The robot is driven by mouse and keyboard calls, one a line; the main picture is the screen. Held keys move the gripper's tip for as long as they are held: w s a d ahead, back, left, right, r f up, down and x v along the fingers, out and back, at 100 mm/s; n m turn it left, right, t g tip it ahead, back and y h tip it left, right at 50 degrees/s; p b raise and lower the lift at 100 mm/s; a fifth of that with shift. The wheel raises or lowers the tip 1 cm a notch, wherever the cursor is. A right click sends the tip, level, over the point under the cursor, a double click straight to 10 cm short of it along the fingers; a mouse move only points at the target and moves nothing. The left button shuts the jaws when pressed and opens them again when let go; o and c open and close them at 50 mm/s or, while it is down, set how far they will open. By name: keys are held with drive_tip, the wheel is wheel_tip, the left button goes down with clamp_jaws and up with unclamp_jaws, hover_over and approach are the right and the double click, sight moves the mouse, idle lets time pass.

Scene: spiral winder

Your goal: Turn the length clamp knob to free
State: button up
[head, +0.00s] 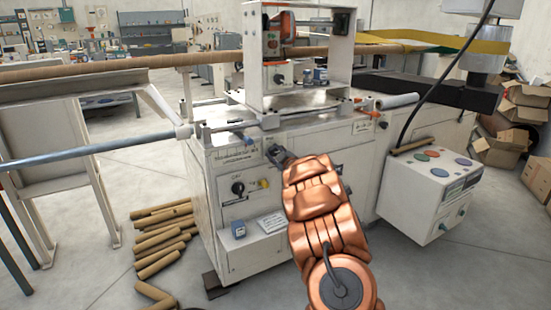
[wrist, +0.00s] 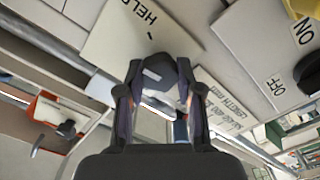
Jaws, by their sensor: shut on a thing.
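The length clamp knob (wrist: 165,72) is dark and sits on a pale plate (wrist: 125,35) on the machine's front. Lettering starting "HEL" shows on the plate, its end cut short. My gripper (wrist: 160,82) is shut around the knob, with one dark finger on each side. In the head view my gripper (head: 281,156) reaches the upper front of the white winder cabinet (head: 240,190) and hides the knob. A pale label (wrist: 222,108) with text that seems to start "LENGTH" is beside the right finger. I cannot tell exactly where the knob's pointer aims.
A black rotary switch (head: 238,188) marked with ON and OFF is left and below my gripper. A control box (head: 428,195) stands at the right. Cardboard tubes (head: 165,235) lie on the floor at the left. A long steel rod (head: 90,154) juts out leftward.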

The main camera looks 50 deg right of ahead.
drive_tip(key=n+b, duration=0.2)
drive_tip(key=n, duration=0.1)
drive_tip(key=n+b, duration=0.1)
drive_tip(key=shift+f+n+b, duration=0.25)
drive_tip(key=shift+n+b, duration=0.05)
drive_tip(key=shift+b, duration=0.1)
drive_tip(key=n+b, duration=0.4)
drive_tip(key=shift+w+a+n, duration=0.1)
drive_tip(key=shift+n, duration=0.2)
drive_tip(key=n+b, duration=0.2)
drive_tip(key=shift+f+n+b, duration=0.15)
drive_tip(key=shift+n+b, duration=0.15)
drive_tip(key=shift+b, duration=0.1)
drive_tip(key=n+b, duration=0.4)
drive_tip(key=shift+n, duration=0.3)
drive_tip(key=shift+r, duration=0.2)
drive_tip(key=o, duration=1.2)
drive_tip(key=shift+c, duration=0.2)
